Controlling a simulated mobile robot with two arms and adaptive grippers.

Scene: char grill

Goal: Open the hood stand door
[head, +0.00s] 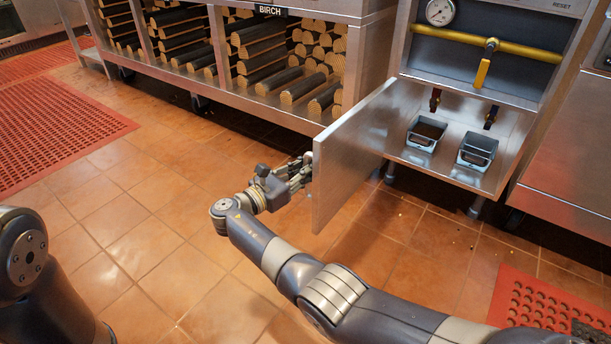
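The hood stand door (345,165) is a flat metal panel. It stands swung out from the left side of the stand's lower compartment (455,165), with its inner face toward me. The compartment is open to view. My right gripper (305,172) is at the door's free edge, on its outer side. Its fingertips meet or pass behind that edge, so I cannot tell whether they hold a handle or just touch the door. Any handle is hidden. My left arm shows at the lower left, but its gripper is out of view.
Two small metal trays (476,152) sit in the compartment, below a yellow gas pipe (450,38) with a valve lever. A rack of firewood (285,75) stands at left. Red mats (50,135) lie on the tiled floor. The floor left of the door is clear.

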